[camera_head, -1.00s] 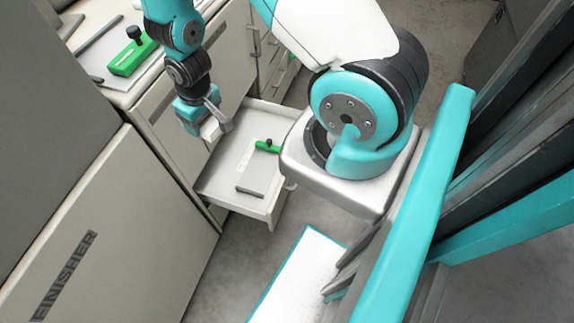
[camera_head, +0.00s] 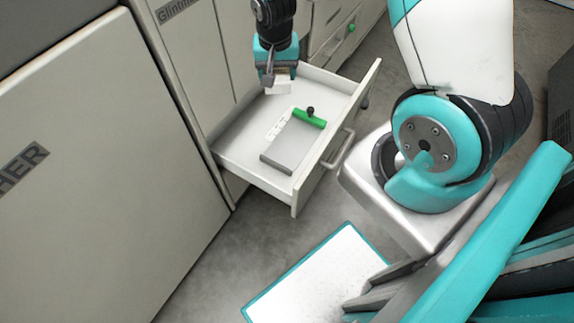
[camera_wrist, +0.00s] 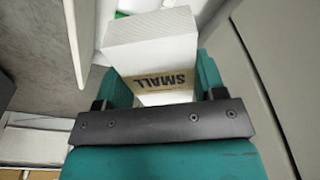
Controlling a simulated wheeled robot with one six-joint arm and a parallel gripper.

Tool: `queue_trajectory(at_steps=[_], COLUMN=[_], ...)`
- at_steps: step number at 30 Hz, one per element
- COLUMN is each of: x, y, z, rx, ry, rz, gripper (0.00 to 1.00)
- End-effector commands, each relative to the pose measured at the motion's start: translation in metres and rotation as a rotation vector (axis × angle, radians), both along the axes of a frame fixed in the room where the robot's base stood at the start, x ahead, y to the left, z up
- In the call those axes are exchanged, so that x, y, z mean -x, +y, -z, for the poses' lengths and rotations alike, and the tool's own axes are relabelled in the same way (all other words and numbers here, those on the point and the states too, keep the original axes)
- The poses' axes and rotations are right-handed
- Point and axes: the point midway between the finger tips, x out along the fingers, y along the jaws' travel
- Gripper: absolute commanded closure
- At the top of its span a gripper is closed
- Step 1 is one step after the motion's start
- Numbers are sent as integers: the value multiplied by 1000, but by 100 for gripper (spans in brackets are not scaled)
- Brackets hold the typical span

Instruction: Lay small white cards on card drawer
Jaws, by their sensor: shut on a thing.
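My gripper (camera_head: 276,74) hangs above the back part of the open card drawer (camera_head: 240,143), shut on the small white cards (camera_head: 279,88). In the wrist view, the cards (camera_wrist: 152,50) are a white block with a tan band reading SMALL, held between the teal fingers of my gripper (camera_wrist: 162,84). The cards appear to be above the drawer floor, but the exact gap is hard to tell. The drawer is pale, with bare floor at its left and back.
In the drawer lie a grey flat block (camera_head: 292,146), a green bar with a black knob (camera_head: 309,119) and a small white strip (camera_head: 278,128). Cabinets (camera_head: 205,45) stand behind it. A white panel with a teal edge (camera_head: 325,275) is in front, over grey floor.

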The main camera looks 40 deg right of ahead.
Motion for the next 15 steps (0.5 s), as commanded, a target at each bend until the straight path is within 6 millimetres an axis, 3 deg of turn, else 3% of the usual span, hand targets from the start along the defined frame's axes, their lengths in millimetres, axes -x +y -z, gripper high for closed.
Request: queue_trajectory(at_steps=[1, 15], x=[-2, -10], y=[-4, -30], z=[31, 136], rx=[1, 6], ry=[-5, -14], rz=[42, 464], gripper=[63, 63])
